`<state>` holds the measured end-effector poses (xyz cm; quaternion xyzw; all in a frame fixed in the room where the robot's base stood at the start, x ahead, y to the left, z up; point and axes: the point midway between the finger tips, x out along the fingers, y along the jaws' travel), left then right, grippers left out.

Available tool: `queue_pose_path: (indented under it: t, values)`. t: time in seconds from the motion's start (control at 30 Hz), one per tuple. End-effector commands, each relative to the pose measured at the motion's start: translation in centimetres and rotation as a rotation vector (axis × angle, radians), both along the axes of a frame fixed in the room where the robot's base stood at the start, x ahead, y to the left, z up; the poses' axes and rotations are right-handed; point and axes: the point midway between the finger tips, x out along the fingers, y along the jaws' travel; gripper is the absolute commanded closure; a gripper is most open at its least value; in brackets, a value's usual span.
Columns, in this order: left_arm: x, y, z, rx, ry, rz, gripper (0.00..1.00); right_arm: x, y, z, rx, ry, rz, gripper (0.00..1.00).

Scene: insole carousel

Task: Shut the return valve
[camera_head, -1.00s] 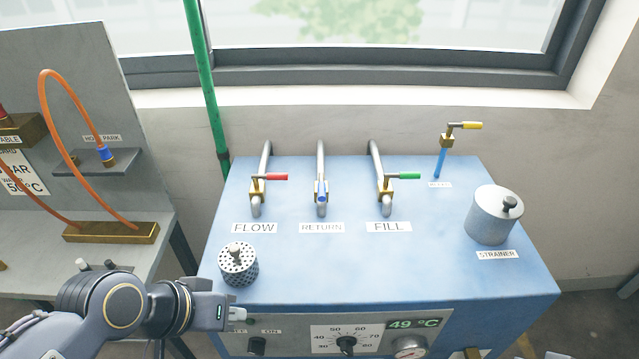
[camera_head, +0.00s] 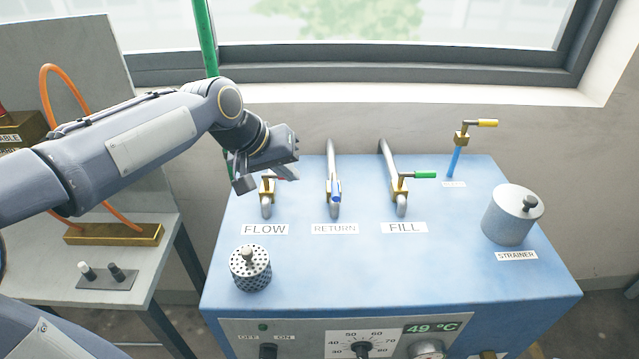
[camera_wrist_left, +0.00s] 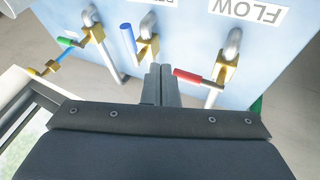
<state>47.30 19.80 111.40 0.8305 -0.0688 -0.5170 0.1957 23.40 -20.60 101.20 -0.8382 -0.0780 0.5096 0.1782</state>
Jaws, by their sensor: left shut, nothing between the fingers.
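The return valve (camera_head: 335,190) has a brass body and a blue handle on a grey pipe, behind the RETURN label (camera_head: 334,229). Its blue handle (camera_wrist_left: 128,38) lies along the pipe, pointing toward the front. My left gripper (camera_head: 288,173) is shut and empty, above the flow valve and left of the return valve. In the left wrist view its closed fingers (camera_wrist_left: 160,85) lie between the blue handle and the red flow handle (camera_wrist_left: 187,76), with no contact visible. The gripper partly hides the flow valve (camera_head: 267,190) in the head view. My right gripper is out of view.
The fill valve (camera_head: 400,188) with its green handle stands to the right, crosswise to its pipe. A yellow-handled valve (camera_head: 463,138), a strainer (camera_head: 510,215) and a perforated cup (camera_head: 250,268) stand on the blue cabinet top (camera_head: 370,270). The window ledge runs behind.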

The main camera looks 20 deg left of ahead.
Motion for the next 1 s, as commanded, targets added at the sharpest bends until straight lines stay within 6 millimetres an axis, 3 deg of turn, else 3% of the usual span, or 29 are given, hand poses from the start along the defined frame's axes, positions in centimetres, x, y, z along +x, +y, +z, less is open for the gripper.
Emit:
queue_pose_path:
  t: [0.23,0.5,1.0]
  values:
    - [2.4,-1.7,-4.5,0.0,0.005,0.0,1.0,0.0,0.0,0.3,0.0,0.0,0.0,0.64]
    - [3.2,-4.9,-4.8,0.0,0.001,-0.001,1.0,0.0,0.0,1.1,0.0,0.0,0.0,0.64]
    - [3.4,-5.5,-4.9,0.0,0.0,0.0,1.0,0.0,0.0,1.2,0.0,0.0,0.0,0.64]
